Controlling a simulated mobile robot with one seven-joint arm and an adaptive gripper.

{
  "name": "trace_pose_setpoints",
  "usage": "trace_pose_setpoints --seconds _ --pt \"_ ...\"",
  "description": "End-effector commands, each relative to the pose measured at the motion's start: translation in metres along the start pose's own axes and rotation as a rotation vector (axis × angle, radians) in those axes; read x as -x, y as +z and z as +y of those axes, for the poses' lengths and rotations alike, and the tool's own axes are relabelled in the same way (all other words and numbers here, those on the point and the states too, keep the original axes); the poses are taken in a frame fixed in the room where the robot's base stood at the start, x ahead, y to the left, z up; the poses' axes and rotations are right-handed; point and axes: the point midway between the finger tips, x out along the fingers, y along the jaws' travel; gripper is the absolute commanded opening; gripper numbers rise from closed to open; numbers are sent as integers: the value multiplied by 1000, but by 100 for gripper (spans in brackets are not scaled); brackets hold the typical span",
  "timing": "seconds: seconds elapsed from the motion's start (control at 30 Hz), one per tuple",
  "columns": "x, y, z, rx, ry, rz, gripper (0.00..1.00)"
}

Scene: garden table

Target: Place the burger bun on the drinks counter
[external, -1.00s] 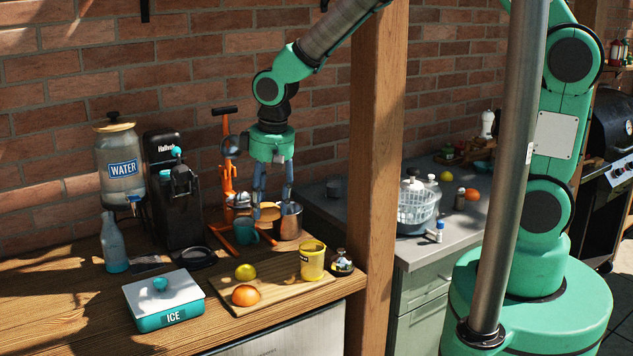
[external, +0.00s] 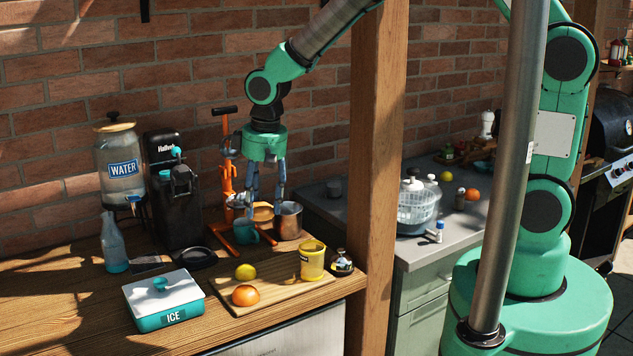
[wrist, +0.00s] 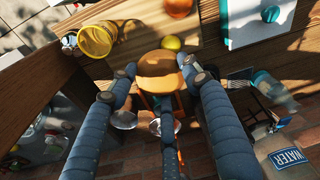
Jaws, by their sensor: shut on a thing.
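The burger bun (external: 263,213) is tan and rounded. My gripper (external: 266,203) points down and is shut on it, above the back of the wooden drinks counter (external: 75,305). In the wrist view the bun (wrist: 160,68) sits between the fingertips of my gripper (wrist: 158,78). In the external view the bun is partly hidden by the fingers, the teal mug and the copper pot. I cannot tell whether its underside touches anything.
An orange press (external: 228,170), teal mug (external: 246,232) and copper pot (external: 288,220) crowd the bun. A board (external: 275,292) holds a lemon, an orange and a yellow cup (external: 312,262). An ice box (external: 163,298) stands front left. A wooden post (external: 376,150) stands right.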

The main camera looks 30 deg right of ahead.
Motion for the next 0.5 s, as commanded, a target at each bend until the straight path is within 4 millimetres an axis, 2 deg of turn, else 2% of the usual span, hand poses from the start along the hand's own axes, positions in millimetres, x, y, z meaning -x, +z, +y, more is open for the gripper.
trace_pose_setpoints --seconds 0.5 --pt "-4 -73 -58 63 -7 -2 27"
